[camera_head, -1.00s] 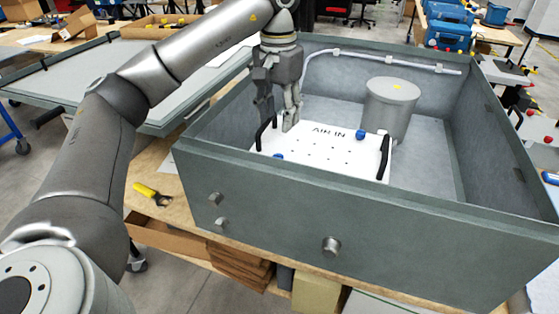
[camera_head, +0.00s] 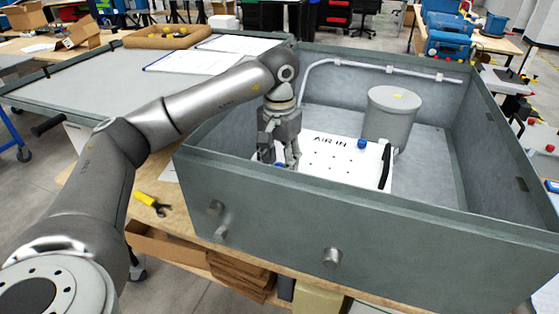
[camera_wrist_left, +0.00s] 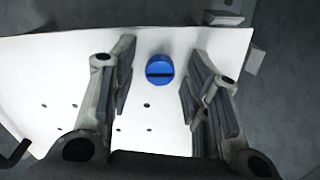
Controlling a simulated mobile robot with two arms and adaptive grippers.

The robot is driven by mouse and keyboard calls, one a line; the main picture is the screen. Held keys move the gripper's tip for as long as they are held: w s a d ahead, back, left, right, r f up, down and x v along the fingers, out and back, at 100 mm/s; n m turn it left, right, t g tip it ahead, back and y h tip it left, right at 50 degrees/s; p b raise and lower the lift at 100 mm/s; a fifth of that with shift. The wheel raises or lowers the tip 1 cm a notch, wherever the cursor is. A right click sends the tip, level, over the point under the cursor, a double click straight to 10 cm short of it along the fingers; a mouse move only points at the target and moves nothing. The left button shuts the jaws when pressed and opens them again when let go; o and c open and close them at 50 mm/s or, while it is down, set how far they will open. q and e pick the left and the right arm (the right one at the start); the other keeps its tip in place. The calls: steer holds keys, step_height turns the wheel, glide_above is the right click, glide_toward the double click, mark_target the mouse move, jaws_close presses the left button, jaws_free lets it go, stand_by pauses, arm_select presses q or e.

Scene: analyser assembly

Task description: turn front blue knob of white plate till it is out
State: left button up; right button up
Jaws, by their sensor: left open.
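The white plate (camera_head: 345,178) marked "AIR IN" lies inside the grey box. Its front blue knob (camera_head: 279,166) is partly hidden by my left gripper (camera_head: 279,159), which points down over it. In the left wrist view the blue knob (camera_wrist_left: 159,69) has a dark slot lying across the picture. My left gripper's fingers (camera_wrist_left: 162,75) stand open on either side of it, with a gap on both sides. A second blue knob (camera_head: 362,144) sits at the plate's far edge. My right gripper is in neither view.
The grey box walls (camera_head: 330,215) surround the plate, with the front wall close to my gripper. A grey cylinder (camera_head: 391,115) stands behind the plate. A black handle (camera_head: 386,167) rises at its right edge. The box floor at right is clear.

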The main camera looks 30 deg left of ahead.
arm_select(q)
jaws_close()
stand_by(0.3)
